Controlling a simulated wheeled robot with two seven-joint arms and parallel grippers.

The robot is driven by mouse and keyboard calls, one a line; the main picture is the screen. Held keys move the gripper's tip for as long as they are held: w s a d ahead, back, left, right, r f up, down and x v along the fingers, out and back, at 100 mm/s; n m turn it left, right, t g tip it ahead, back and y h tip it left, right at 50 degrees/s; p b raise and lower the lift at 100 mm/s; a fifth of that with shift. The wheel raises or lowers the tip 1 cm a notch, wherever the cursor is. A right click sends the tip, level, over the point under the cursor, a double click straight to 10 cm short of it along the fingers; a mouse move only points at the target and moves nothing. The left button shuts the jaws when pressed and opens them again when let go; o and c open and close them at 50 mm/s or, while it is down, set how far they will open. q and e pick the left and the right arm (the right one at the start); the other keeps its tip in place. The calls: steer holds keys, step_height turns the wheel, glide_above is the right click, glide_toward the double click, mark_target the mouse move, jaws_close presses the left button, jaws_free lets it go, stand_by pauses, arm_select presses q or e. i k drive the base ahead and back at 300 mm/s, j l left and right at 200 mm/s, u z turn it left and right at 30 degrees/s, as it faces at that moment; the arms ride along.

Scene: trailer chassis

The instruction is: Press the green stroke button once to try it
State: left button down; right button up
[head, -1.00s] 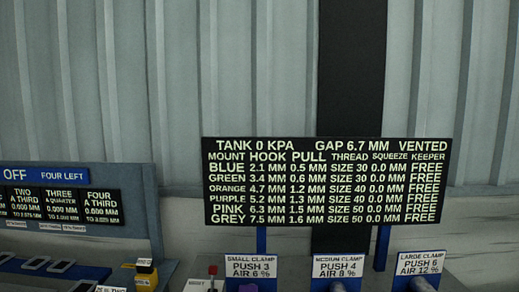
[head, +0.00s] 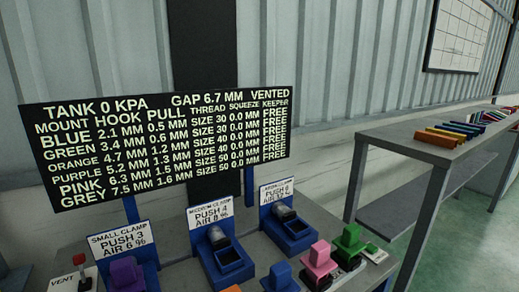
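A small green piece (head: 371,248) sits by a white label plate at the right end of the bench; it may be the green stroke button, but it is too small to tell. Just left of it, a larger green block (head: 350,239) stands on a dark base. The display board (head: 155,148) reads tank 0 kPa, gap 6.7 mm, vented, and lists the green mount at 3.4 mm hook, 0.6 mm pull, keeper free. Neither of my grippers shows in the head view.
Blue clamp stations labelled small (head: 120,240), medium (head: 212,213) and large (head: 279,194) line the bench. Pink (head: 319,259), blue (head: 281,279) and purple (head: 126,273) blocks stand in front. A red-knobbed vent lever (head: 80,260) is at left. A grey side table (head: 425,145) with coloured bars stands right.

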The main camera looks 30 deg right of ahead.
mark_target(371, 248)
steer(key=z, duration=1.95)
